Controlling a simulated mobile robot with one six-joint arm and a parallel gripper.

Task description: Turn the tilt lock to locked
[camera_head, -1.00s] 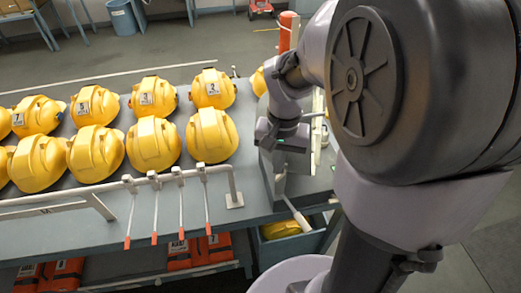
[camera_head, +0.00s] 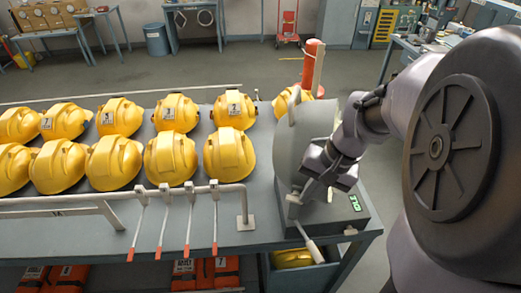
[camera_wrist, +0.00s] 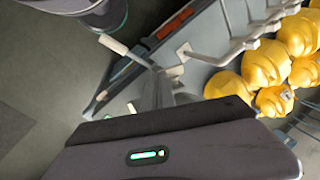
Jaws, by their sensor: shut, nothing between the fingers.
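A grey stand with a rounded upright housing (camera_head: 295,130) sits at the right end of the bench. A lever with a pale handle (camera_head: 312,246) sticks out from its front, low down and slanting toward the viewer; it looks like the tilt lock. In the wrist view the pale handle (camera_wrist: 113,45) shows beyond the fingers. My gripper (camera_head: 308,192) is shut and empty beside the housing, above the lever and apart from the handle. Lock markings cannot be read.
Yellow helmets (camera_head: 170,158) stand in two rows on the bench (camera_head: 120,215) to the left. A rail with hanging red-tipped rods (camera_head: 190,190) runs along the front edge. A green display (camera_head: 355,203) is on the stand's base. An orange post (camera_head: 311,67) stands behind.

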